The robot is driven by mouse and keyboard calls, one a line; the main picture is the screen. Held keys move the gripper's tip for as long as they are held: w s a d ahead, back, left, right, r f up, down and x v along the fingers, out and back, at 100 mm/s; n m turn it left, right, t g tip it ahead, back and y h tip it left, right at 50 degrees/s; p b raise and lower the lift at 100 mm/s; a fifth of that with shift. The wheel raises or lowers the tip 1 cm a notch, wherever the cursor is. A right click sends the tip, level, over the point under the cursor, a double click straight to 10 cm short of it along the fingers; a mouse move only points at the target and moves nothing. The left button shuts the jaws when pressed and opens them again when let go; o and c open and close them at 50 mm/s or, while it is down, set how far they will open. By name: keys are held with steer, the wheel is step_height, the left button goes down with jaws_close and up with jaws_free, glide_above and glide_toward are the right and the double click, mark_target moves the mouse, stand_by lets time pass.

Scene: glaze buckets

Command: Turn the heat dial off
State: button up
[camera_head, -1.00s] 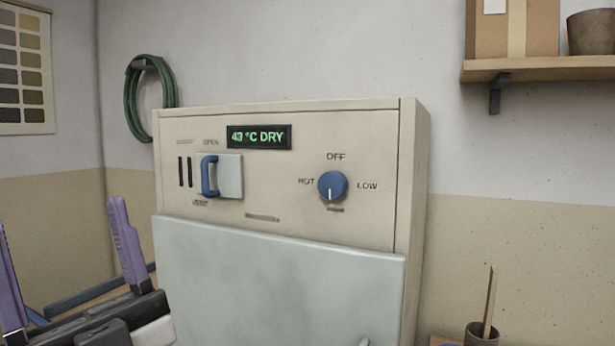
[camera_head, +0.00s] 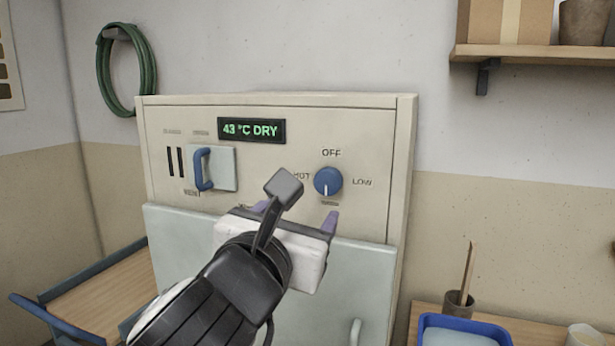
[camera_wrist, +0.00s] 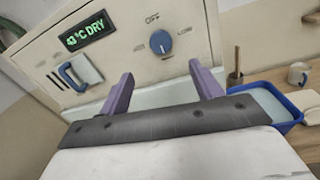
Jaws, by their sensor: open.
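The heat dial (camera_head: 328,181) is a round blue knob on the upper right of the cream cabinet's (camera_head: 300,112) front panel. Its white mark points down, away from OFF at the top, with HOT at left and LOW at right. The dial also shows in the wrist view (camera_wrist: 161,42), ahead of and between my fingers. My gripper (camera_head: 298,214) is open and empty, with its purple fingers below and left of the dial, apart from it. In the wrist view my gripper (camera_wrist: 160,88) has both fingers spread. The display (camera_head: 251,130) reads 43 °C DRY.
A blue vent handle (camera_head: 203,169) sits left on the panel. A pale door (camera_head: 180,240) with a handle is below. At lower right a table holds a blue tray (camera_head: 464,322) and a brown pot (camera_head: 458,304). A shelf (camera_head: 530,55) is above right.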

mark_target(327, 183)
steer(key=p+x, duration=0.5)
steer(key=x, duration=0.9)
steer(key=shift+f, duration=0.1)
steer(key=c, duration=1)
steer(key=shift+o, duration=0.2)
